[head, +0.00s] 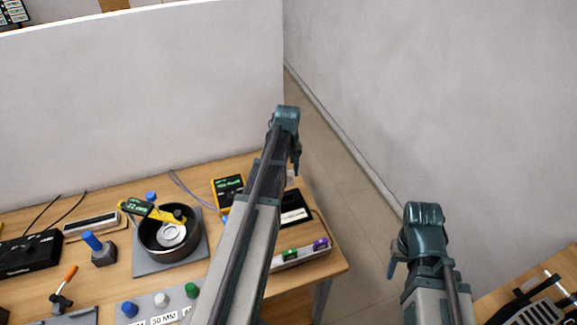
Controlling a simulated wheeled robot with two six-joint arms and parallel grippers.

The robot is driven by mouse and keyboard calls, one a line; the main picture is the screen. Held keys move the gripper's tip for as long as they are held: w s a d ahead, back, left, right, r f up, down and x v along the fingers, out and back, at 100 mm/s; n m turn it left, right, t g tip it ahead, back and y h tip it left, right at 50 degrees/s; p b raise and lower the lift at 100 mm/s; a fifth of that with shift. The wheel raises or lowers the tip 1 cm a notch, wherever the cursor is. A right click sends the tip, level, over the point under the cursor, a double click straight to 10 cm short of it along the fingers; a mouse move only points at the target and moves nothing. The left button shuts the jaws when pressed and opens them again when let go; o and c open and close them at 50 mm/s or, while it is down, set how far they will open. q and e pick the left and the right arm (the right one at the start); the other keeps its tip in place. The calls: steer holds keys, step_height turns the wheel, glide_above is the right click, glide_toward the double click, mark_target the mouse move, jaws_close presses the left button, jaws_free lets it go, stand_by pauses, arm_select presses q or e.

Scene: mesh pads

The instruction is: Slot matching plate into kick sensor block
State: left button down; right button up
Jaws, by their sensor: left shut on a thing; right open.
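My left gripper (296,164) points down over the right end of the wooden table. It is shut on a small pale piece (291,178), mostly hidden; I cannot tell if it is the matching plate. A pale block with a black slot-like top (296,207) lies just below it in the picture, partly behind my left arm. I cannot tell if this is the kick sensor block. My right gripper (393,268) is open and hangs over the floor, right of the table, apart from everything.
A partition wall (140,95) stands behind. Another table with a black rack (535,312) is at lower right.

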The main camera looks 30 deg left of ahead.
mark_target(288, 185)
arm_select(q)
steer(key=shift+f, duration=0.25)
step_height(288, 185, down, 6)
steer(key=b, duration=0.6)
steer(key=shift+r, duration=0.25)
steer(key=shift+f+b, duration=2.35)
stand_by(0.9)
steer(key=shift+c, duration=0.7)
jaws_free()
steer(key=shift+r, duration=0.2)
step_height(288, 185, up, 14)
steer(key=p, duration=1.4)
steer(key=shift+f, duration=0.2)
steer(key=shift+f, duration=0.1)
